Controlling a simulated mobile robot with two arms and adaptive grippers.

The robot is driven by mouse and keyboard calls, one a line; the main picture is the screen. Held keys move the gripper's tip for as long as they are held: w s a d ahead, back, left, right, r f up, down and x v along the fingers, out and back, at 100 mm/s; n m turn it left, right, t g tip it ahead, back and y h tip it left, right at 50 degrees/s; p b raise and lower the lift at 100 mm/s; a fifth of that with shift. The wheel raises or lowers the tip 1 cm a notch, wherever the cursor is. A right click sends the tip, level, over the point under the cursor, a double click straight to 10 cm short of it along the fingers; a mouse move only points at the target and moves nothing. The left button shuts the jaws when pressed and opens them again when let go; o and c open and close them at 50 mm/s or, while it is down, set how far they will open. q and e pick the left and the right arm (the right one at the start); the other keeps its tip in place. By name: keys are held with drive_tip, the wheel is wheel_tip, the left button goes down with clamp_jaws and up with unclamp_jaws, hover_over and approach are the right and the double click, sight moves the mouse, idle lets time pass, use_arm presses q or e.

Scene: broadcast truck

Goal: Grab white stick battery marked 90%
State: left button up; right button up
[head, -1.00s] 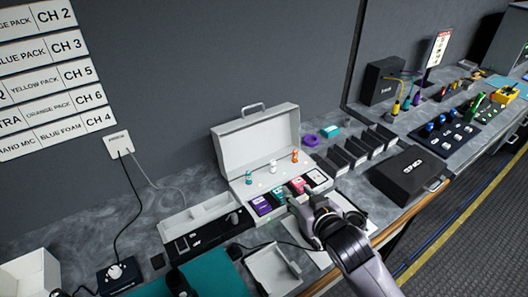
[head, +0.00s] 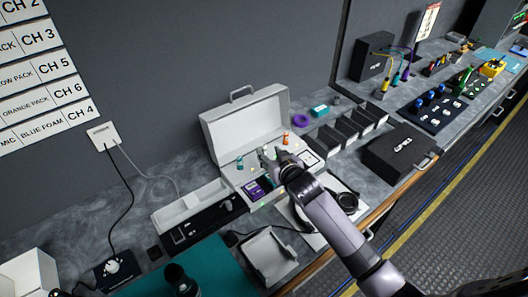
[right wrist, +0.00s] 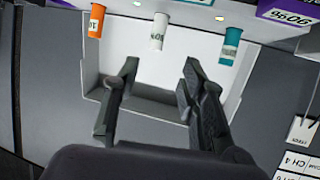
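The white stick battery (right wrist: 158,31) stands in the case between an orange stick (right wrist: 96,20) and a teal stick (right wrist: 230,46); its mark is only partly readable, starting like 90. My right gripper (right wrist: 158,75) is open and empty, its two fingers on either side of the white stick's line, with the stick just beyond the tips. In the head view the right gripper (head: 272,157) reaches into the open white case (head: 215,130) and mostly hides the white stick. The teal stick (head: 240,162) and orange stick (head: 285,137) show beside it. My left gripper is not in view.
A purple pack marked 90% (right wrist: 287,16) sits in the case front. The raised lid stands behind the sticks. Black slots (head: 352,128) and a black box (head: 398,152) are to the right; a white tray (head: 270,257) is in front.

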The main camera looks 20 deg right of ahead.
sight(265, 147)
drive_tip(key=shift+d+f+p+x, duration=0.1)
drive_tip(key=shift+p+x, duration=0.1)
drive_tip(key=shift+x, duration=0.8)
drive_tip(key=shift+d+f+p+x, duration=0.15)
drive_tip(key=shift+p+x, duration=0.1)
drive_tip(key=shift+x, duration=0.75)
drive_tip(key=shift+d+f+p+x, duration=0.1)
drive_tip(key=shift+p+x, duration=0.1)
drive_tip(key=shift+x, duration=0.8)
drive_tip(key=shift+s, duration=0.15)
drive_tip(key=shift+c, duration=0.3)
clamp_jaws()
